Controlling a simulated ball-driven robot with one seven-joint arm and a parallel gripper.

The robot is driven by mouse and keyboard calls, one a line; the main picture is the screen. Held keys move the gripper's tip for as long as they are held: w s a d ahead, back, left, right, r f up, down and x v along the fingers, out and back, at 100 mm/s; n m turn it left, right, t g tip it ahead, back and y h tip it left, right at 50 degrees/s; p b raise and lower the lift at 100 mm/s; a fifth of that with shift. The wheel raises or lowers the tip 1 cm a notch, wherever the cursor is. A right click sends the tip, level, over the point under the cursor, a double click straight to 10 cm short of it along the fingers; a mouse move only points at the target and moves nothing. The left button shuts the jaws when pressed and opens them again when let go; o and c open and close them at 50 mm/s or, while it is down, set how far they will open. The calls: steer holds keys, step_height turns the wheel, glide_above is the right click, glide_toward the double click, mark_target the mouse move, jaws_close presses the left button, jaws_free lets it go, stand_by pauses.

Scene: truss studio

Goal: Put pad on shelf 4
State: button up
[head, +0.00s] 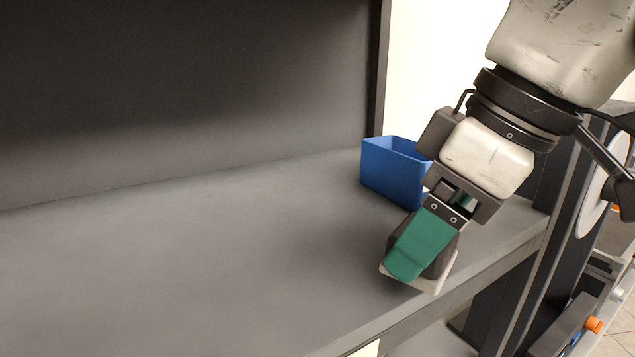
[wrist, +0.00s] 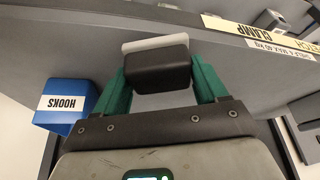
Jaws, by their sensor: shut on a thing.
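The pad, a black block with a pale base (head: 443,262), is held at the lower end of my gripper (head: 425,258). In the wrist view the pad (wrist: 157,66) sits between both green fingers of my gripper (wrist: 160,82), which are shut on its sides. In the head view the near finger hides part of it. The pad is over the grey shelf (head: 220,250), close to its front edge at the right. I cannot tell whether its pale base touches the shelf.
A blue bin (head: 388,174) stands on the shelf behind my gripper; its label in the wrist view (wrist: 63,103) reads HOOKS. Labels (wrist: 262,40), one reading CLAMP, line the shelf edge. A dark upright (head: 525,280) stands at right. The shelf's left and middle are clear.

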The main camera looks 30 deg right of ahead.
steer(key=w+a+p, duration=0.1)
steer(key=w, duration=0.1)
steer(key=w+a+p, duration=0.1)
steer(key=w+p, duration=0.1)
steer(key=w+a+p, duration=0.1)
steer(key=w, duration=0.1)
steer(key=shift+w+p, duration=0.35)
steer(key=shift+w, duration=0.05)
steer(key=w, duration=0.1)
steer(key=w+a, duration=0.1)
steer(key=w+p, duration=0.1)
steer(key=shift+w+a+f, duration=0.15)
steer(key=shift+w+f, duration=0.1)
steer(key=shift+f, duration=0.5)
steer(key=o, duration=0.9)
steer(key=shift+o, duration=0.2)
steer(key=shift+s+r, duration=0.1)
